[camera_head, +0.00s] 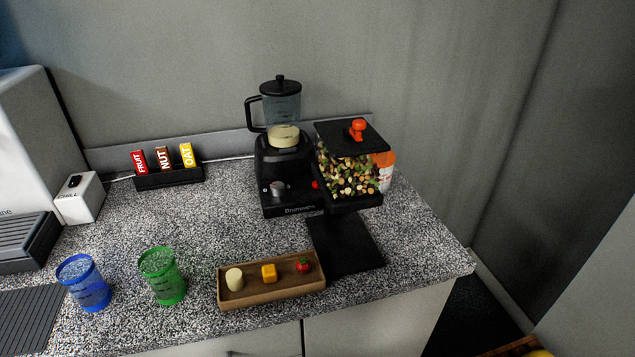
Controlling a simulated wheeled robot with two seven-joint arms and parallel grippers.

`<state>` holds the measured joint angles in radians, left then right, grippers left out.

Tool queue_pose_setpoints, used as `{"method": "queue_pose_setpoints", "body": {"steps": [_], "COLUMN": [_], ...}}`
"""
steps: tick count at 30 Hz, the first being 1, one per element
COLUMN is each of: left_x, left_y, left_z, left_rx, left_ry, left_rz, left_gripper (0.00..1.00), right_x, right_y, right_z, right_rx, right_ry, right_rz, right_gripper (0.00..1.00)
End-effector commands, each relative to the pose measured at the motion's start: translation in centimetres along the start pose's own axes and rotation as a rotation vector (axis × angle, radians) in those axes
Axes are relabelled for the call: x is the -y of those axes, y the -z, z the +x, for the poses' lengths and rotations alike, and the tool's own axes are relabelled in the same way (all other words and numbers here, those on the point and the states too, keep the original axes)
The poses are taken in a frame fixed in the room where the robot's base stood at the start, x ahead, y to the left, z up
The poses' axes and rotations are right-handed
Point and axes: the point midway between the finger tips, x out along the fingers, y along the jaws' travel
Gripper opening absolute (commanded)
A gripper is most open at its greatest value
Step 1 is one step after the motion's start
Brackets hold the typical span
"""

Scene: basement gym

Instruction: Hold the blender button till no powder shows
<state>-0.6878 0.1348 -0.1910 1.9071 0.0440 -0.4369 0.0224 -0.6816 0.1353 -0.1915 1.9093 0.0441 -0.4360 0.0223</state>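The blender (284,155) stands at the back of the speckled counter, with a black base, a dark handle and a lidded clear jar. A pale cream layer (284,136), perhaps powder, shows low in the jar. A silver knob (277,188) is on the base front. A small red button (315,184) is at the base's right side, close to the dispenser's edge. Neither of my grippers is in the head view.
A dispenser of mixed nuts (347,177) on a black stand partly hides the blender's right side. A wooden tray (272,292) with small pieces, a green cup (162,275) and a blue cup (83,283) stand in front. A bar rack (170,179) is back left.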

Motion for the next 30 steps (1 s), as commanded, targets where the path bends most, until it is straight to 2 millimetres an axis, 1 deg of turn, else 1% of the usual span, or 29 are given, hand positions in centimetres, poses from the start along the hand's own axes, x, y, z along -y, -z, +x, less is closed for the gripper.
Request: {"method": "queue_pose_setpoints", "body": {"steps": [11,12,17,18,30], "left_x": [0.04,0.04,0.05,0.05,0.05], "left_y": [0.05,0.06,0.10,0.11,0.19], "left_z": [-0.01,-0.01,-0.01,-0.01,-0.02], "left_rx": [-0.001,-0.002,-0.002,-0.003,-0.004], "left_ry": [0.001,0.001,0.001,0.001,0.001], "left_rz": [0.000,0.000,0.000,0.000,0.001], "left_gripper": [0.31,0.30,0.03,0.00,0.00], "right_x": [0.00,0.00,0.01,0.01,0.00], "right_y": [-0.14,-0.16,-0.24,-0.26,-0.29], "right_z": [-0.05,-0.06,-0.09,-0.09,-0.10], "right_rx": [0.002,0.003,0.004,0.004,0.005], "right_ry": [0.000,0.000,0.000,0.000,-0.001], "right_rz": [0.001,0.001,0.001,0.001,0.001], "right_gripper": [0.00,0.00,0.00,0.00,0.00]}}
